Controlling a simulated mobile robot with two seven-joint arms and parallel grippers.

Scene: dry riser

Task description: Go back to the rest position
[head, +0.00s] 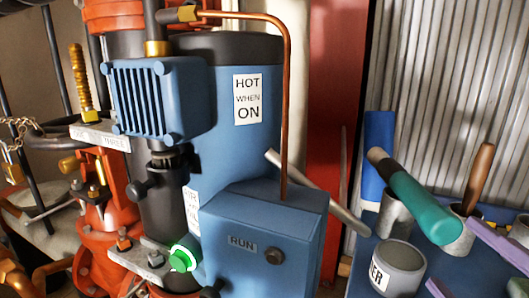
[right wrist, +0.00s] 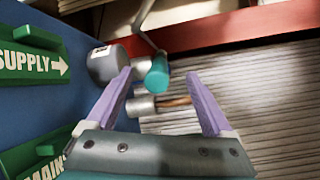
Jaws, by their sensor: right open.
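My right gripper (head: 450,254) comes in at the lower right of the head view, its purple fingers apart. In the right wrist view the right gripper (right wrist: 160,88) is open, with nothing held between its fingers. Beyond the fingertips are a teal-handled tool (right wrist: 157,75), a grey cup (right wrist: 105,64) and a brown-handled tool (right wrist: 175,102). In the head view, the teal-handled tool (head: 418,200) leans above the blue board, with the grey cup (head: 403,262) below it and the brown-handled tool (head: 480,172) to its right. My left gripper is not in view.
A blue tank (head: 240,110) with a "HOT WHEN ON" label and a "RUN" box (head: 265,225) stands in the middle. A green button (head: 183,258) glows beside it. Red pipework (head: 97,235) stands left. A corrugated wall (head: 440,80) is behind. Green signs (right wrist: 35,65) sit on the blue board.

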